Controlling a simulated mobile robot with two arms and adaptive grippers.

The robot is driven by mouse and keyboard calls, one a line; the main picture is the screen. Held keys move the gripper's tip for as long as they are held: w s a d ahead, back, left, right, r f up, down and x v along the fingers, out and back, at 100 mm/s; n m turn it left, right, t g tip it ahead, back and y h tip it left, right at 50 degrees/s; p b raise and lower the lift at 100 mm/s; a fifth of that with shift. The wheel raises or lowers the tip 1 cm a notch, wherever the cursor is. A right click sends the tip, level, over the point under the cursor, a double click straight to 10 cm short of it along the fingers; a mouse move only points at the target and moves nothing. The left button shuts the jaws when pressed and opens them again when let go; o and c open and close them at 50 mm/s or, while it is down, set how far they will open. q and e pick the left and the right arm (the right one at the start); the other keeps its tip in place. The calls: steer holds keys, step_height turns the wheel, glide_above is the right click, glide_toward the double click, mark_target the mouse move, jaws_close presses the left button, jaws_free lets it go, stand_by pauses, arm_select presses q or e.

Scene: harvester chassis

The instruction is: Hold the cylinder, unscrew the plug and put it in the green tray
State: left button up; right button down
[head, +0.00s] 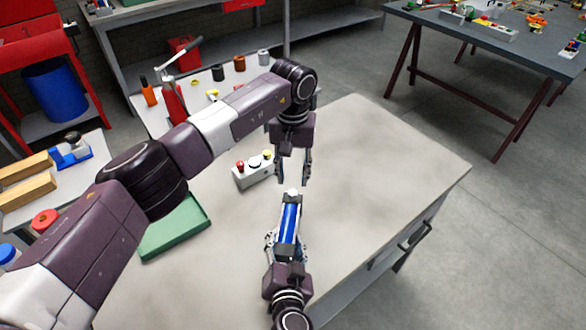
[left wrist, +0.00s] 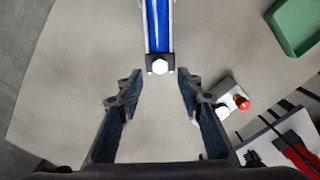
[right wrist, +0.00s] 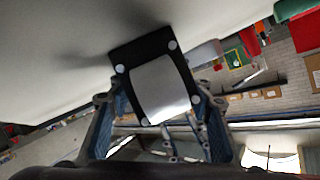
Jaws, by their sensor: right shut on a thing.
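The blue cylinder (head: 289,218) has black end blocks and stands out above the table, with the white plug (head: 292,192) at its far end. My right gripper (head: 286,241) is shut on the cylinder near its lower end. Its black end block and silver face (right wrist: 160,90) fill the middle of the right wrist view. My left gripper (head: 293,181) is open and empty, just beyond the plug. In the left wrist view the plug (left wrist: 160,67) lies just past and between the open fingertips (left wrist: 161,78), apart from both. The green tray (head: 182,240) looks empty, partly hidden by my left arm.
A side table behind holds a red lever tool (head: 172,102) and small cylinders. The table's right half is clear.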

mark_target(293, 192)
arm_select(q)
steer(key=shift+f, duration=3.05)
arm_select(e)
steer(key=shift+a+r, duration=0.1)
steer(key=shift+a, duration=0.05)
arm_select(q)
jaws_close()
